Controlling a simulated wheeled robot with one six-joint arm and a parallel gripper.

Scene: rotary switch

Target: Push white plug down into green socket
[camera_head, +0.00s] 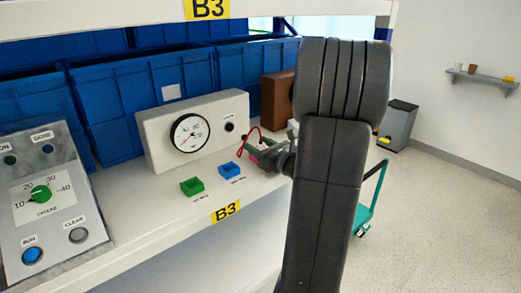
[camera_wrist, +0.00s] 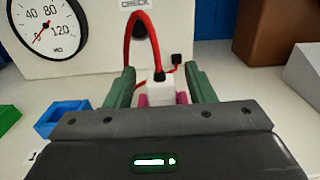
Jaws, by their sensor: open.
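The white plug (camera_wrist: 160,92) sits between the green fingers of my gripper (camera_wrist: 159,73) in the wrist view, with clear gaps at the sides. A red cable (camera_wrist: 129,48) arches from its top. Pink parts (camera_wrist: 143,101) show at both sides of its base; I cannot tell what they belong to. My gripper (camera_head: 259,151) is open, low over the shelf right of the sockets in the head view. The green socket (camera_head: 192,187) is empty, left of the blue socket (camera_head: 230,171). They also show in the wrist view, green (camera_wrist: 8,118) at the left edge and blue (camera_wrist: 62,119).
A white gauge box (camera_head: 194,133) stands behind the sockets. A grey control panel (camera_head: 50,205) with a green knob is at the left. Blue bins (camera_head: 130,95) line the back, and a brown box (camera_head: 277,98) is at the right. The front shelf strip is clear.

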